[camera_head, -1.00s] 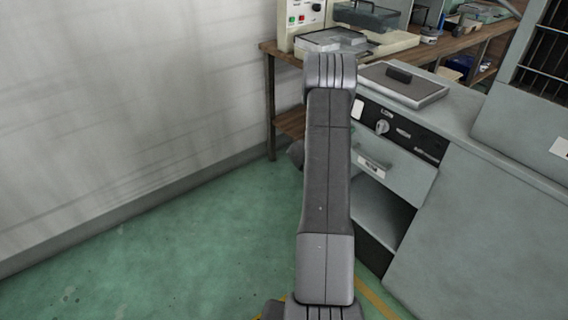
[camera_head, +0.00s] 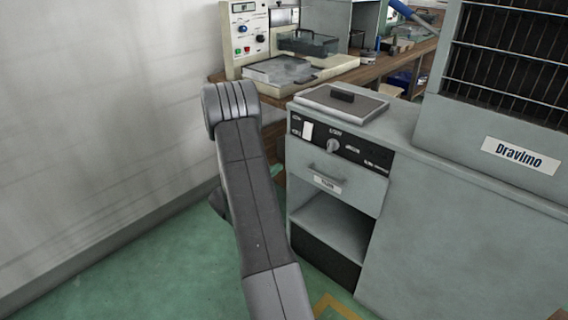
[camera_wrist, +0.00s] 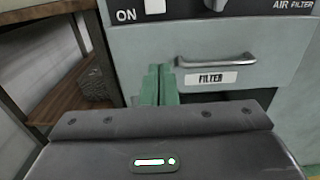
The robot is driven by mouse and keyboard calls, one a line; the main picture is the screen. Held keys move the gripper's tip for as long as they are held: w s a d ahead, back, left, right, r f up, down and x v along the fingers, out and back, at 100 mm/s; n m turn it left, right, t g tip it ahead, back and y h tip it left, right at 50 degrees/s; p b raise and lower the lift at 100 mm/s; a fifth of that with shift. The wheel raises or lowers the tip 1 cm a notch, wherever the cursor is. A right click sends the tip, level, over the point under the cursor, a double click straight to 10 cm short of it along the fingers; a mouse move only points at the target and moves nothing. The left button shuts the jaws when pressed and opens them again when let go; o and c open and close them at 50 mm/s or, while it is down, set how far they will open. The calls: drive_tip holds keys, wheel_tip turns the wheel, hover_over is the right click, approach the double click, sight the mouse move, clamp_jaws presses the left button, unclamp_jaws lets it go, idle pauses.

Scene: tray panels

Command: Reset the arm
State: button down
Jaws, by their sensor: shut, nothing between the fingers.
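My arm stretches up the middle of the head view, bent at the top. My gripper (camera_wrist: 155,86) shows in the wrist view as two green fingers pressed together, with nothing between them. A bit of green fingertip also shows in the head view (camera_head: 276,170), beside the grey cabinet (camera_head: 455,220). In the wrist view the fingers are just left of the handle (camera_wrist: 217,61) of the drawer labelled FILTER (camera_wrist: 200,48). They overlap the drawer front in the picture; I cannot tell whether they touch it.
An open shelf space (camera_head: 325,225) lies under the drawer. A flat tray panel with a black handle (camera_head: 342,101) lies on the cabinet top. A wooden bench (camera_head: 272,99) with a control box (camera_head: 246,33) stands behind. Green floor (camera_head: 150,270) is free at left.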

sight(306, 149)
drive_tip(key=shift+s+a, duration=0.2)
drive_tip(key=shift+s, duration=0.1)
drive_tip(key=shift+w, duration=0.1)
drive_tip(key=x, duration=1.3)
drive_tip(key=shift+w+d, duration=0.25)
drive_tip(key=shift+d, duration=0.05)
drive_tip(key=shift+s, duration=0.1)
